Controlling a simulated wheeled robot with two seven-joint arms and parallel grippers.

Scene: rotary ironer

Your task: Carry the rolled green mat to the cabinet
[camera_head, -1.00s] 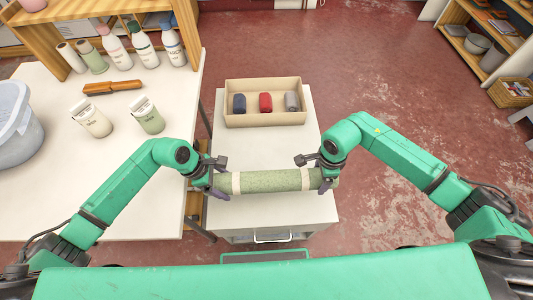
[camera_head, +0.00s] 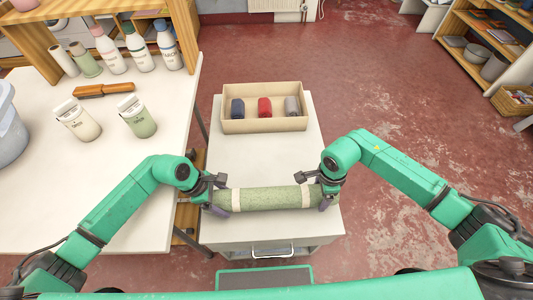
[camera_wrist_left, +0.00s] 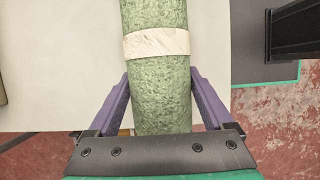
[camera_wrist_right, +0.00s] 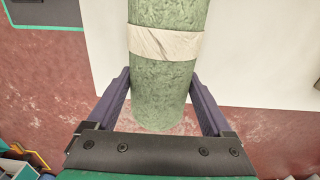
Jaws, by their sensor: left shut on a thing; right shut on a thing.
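The rolled green mat (camera_head: 268,198) has a pale band near each end and lies level across the front of the white cabinet top, as seen from the head. My left gripper (camera_head: 220,198) is shut on its left end and my right gripper (camera_head: 326,194) on its right end. In the left wrist view the mat (camera_wrist_left: 158,85) runs between the purple fingers (camera_wrist_left: 161,105). In the right wrist view the mat (camera_wrist_right: 165,80) sits between the fingers (camera_wrist_right: 160,105), its end showing. I cannot tell whether the mat touches the white top. The cabinet (camera_head: 262,160) has a front handle.
A tan box (camera_head: 264,123) with blue, red and grey rolls stands at the back of the white top. A white table (camera_head: 110,170) with bottles, cartons and a bucket (camera_head: 8,125) is on the left. Shelves (camera_head: 490,45) stand far right. Red floor is free on the right.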

